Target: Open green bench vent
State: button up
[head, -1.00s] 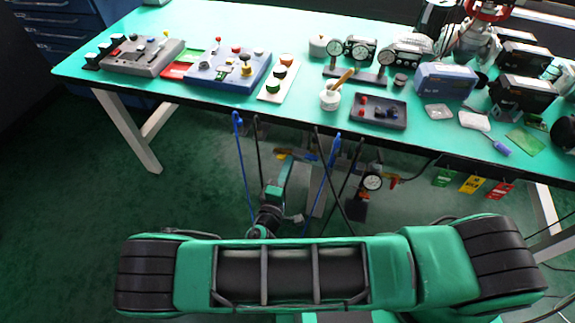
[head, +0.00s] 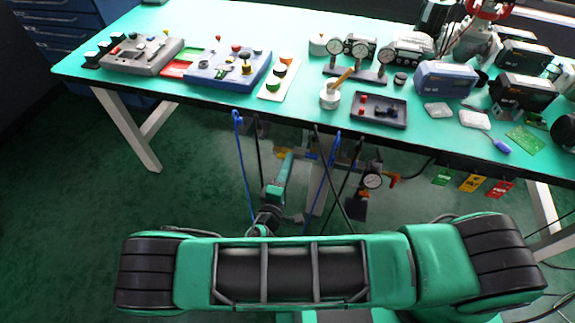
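No part that I can name for certain as the green bench vent shows. Under the bench's front edge is pipework with a round gauge (head: 373,180) and a small orange-red handle (head: 392,178). The far part of my arm reaches to this pipework, left of the gauge, with my gripper (head: 287,157) small and partly hidden by hanging straps. I cannot make out its fingers or any contact.
Blue and black straps (head: 243,165) hang before the pipework. The teal bench (head: 150,85) carries control boxes, gauges, a dark tray (head: 379,123) and instruments. Green, yellow and red tags (head: 471,183) hang at the right. Open floor lies left of my arm.

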jog(key=v, duration=1)
jog(key=shift+s, duration=0.35)
jog(key=shift+a, duration=0.15)
